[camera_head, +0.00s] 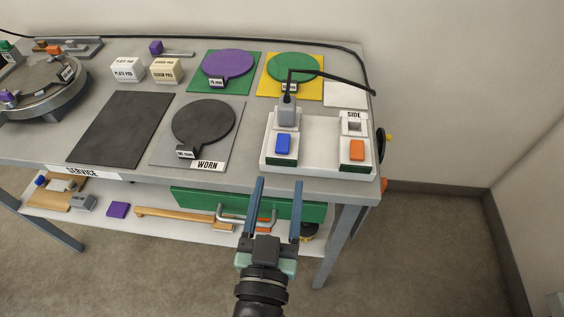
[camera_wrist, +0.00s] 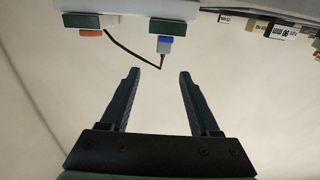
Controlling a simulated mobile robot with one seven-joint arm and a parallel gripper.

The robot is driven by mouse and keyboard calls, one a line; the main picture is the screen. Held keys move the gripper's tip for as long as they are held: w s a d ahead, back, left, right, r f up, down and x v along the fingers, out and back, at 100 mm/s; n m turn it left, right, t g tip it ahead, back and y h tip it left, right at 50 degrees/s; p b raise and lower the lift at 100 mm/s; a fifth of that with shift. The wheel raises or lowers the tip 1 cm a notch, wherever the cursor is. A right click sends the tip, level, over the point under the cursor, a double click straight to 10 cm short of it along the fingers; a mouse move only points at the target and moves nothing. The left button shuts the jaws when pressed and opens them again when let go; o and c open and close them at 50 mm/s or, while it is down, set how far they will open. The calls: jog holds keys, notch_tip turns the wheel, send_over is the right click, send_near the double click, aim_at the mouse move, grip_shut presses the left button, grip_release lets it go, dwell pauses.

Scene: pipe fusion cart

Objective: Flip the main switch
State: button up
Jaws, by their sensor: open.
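A white power panel (camera_head: 318,142) lies at the right front of the cart top. It carries a blue rocker switch (camera_head: 283,146) on the left and an orange rocker switch (camera_head: 357,151) on the right, by a socket labelled SIDE. A grey plug (camera_head: 287,112) with a black cable stands behind the blue switch; no label reading MAIN is legible. My gripper (camera_head: 279,183) is open and empty, its fingertips just short of the cart's front edge, roughly in line with the blue switch. In the wrist view the blue switch (camera_wrist: 164,44) shows beyond the open fingers (camera_wrist: 159,73); the orange switch (camera_wrist: 91,33) is left.
A grey WORN mat (camera_head: 222,148) with a dark disc pad lies left of the panel. A shelf below holds a green board (camera_head: 180,197) and a metal handle (camera_head: 246,220), near my gripper. A black cable (camera_head: 335,79) arches over the panel's back.

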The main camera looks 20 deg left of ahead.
aim_at(283, 139)
jog(key=x, duration=0.4)
jog(key=f+x, duration=0.1)
jog(key=x, duration=0.3)
jog(key=a+f+p+x, duration=0.1)
jog(key=x, duration=0.3)
grip_shut()
dwell(0.3)
